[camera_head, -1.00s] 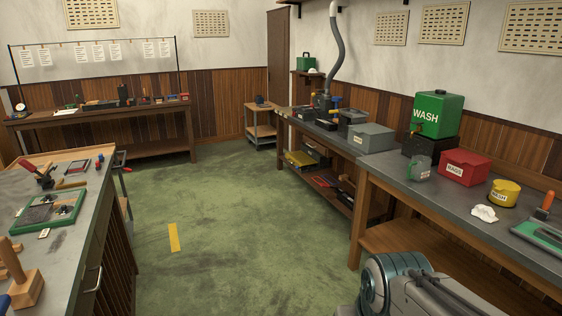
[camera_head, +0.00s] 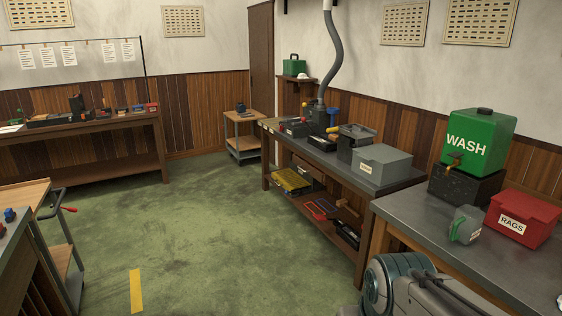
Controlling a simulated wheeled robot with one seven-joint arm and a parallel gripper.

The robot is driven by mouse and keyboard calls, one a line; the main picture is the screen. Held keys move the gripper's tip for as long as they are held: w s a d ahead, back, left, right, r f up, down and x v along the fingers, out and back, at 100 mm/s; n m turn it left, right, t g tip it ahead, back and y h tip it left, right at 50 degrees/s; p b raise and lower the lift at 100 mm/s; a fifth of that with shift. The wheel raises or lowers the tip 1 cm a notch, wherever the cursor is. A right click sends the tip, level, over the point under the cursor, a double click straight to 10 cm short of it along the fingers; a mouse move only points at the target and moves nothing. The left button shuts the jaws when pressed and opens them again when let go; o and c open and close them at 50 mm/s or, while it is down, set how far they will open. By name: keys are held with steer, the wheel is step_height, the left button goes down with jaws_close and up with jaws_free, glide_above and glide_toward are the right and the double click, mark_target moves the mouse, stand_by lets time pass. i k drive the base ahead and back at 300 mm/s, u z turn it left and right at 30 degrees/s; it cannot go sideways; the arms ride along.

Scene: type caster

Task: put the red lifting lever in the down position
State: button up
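A dark machine (camera_head: 318,112) stands under a grey hose on the back workbench, with small coloured parts around it, among them a blue one (camera_head: 333,113). It is too small to tell whether one of them is the red lifting lever or what position it has. A short red-tipped handle (camera_head: 68,209) sticks out from a small cart at the left. My gripper is out of view; only a grey part of my arm shows at the bottom right.
The back workbench (camera_head: 395,184) also bears a grey box (camera_head: 382,164). The right bench (camera_head: 405,210) holds a green WASH tank (camera_head: 478,150) and a red RAGS box (camera_head: 522,217). The cart (camera_head: 66,255) and a bench edge stand at left. Green floor (camera_head: 210,230) is clear between.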

mark_target(303, 119)
steer(key=u, duration=0.05)
steer(key=i, duration=4.6)
steer(key=u, duration=0.15)
